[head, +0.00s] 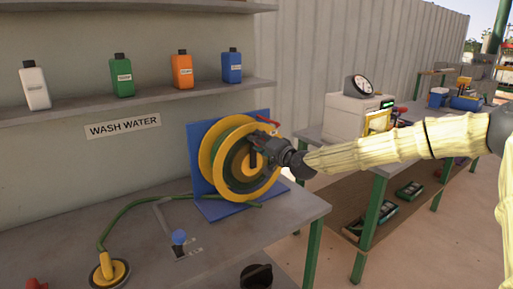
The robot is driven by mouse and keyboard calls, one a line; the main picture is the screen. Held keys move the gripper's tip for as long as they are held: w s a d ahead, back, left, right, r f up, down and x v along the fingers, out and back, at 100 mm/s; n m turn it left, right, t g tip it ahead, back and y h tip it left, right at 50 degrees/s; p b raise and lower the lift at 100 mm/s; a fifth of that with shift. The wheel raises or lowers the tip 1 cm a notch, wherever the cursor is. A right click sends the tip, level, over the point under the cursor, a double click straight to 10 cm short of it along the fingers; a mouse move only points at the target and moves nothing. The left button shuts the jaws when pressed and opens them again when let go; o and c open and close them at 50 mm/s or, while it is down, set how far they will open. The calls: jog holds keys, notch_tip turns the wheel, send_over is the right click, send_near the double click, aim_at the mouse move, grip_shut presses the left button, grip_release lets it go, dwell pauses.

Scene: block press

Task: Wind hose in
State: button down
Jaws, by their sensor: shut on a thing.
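A yellow hose reel (211,165) stands on a blue mount (196,131) at the right end of the grey bench. Dark green hose shows wound between its rims. My gripper (256,147) is at the front of the reel, shut on a part there, likely the crank handle, which the fingers mostly hide. The green hose (143,200) runs from the reel's side over the bench in a curve to the left.
A blue-knobbed lever (179,237) stands on the bench in front of the reel. Bottles, including a green one (122,77), stand on the shelf above a "WASH WATER" sign (123,127). A second bench with a dial scale (359,86) is at the right.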

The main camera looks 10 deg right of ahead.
jog(key=shift+d+f, duration=0.1)
dwell(0.4)
jog(key=c, duration=1)
grip_release()
jog(key=shift+d, duration=0.1)
jog(key=v, duration=1.2)
